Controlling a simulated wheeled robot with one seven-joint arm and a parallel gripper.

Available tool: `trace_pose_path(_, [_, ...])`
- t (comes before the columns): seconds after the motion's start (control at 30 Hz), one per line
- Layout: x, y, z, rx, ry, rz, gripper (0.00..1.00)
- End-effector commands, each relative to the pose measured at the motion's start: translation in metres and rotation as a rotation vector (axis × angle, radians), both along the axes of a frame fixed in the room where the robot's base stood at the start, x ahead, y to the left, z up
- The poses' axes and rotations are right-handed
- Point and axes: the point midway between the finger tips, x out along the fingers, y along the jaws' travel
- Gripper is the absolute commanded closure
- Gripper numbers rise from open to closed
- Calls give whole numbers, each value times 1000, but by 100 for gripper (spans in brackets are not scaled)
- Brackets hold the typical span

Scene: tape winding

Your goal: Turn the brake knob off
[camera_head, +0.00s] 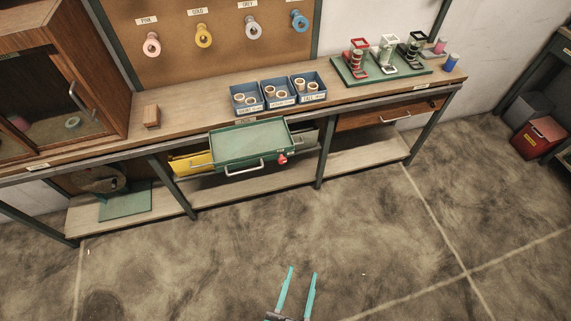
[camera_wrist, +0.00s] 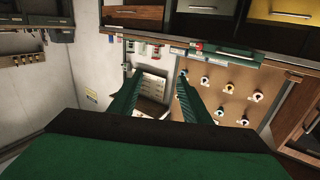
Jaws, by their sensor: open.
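A small red knob (camera_head: 282,159), which looks like the brake knob, sits at the right of the front of a green tray-like drawer (camera_head: 222,161) pulled out under the bench. A small label is beside it. Its setting is too small to read. My gripper (camera_head: 302,270) is open and empty, with two teal fingers, over the floor well in front of the bench and apart from the knob. In the wrist view my open fingers (camera_wrist: 161,77) point toward the wall and pegboard, with nothing between them.
The drawer's handle (camera_head: 244,168) is left of the knob. The bench top (camera_head: 200,105) carries blue bins (camera_head: 277,105) of rolls and a green rack (camera_head: 350,72). Bench legs (camera_head: 172,187) stand either side. The floor (camera_head: 330,225) between my gripper and the bench is clear.

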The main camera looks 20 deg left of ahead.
Motion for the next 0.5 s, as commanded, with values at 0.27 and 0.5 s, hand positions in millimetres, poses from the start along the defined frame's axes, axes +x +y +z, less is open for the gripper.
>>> trace_pose_path(0.27, [89,37,-46,36,-168,119,56])
trace_pose_path(0.5, [170,65,-68,62,-285,246,56])
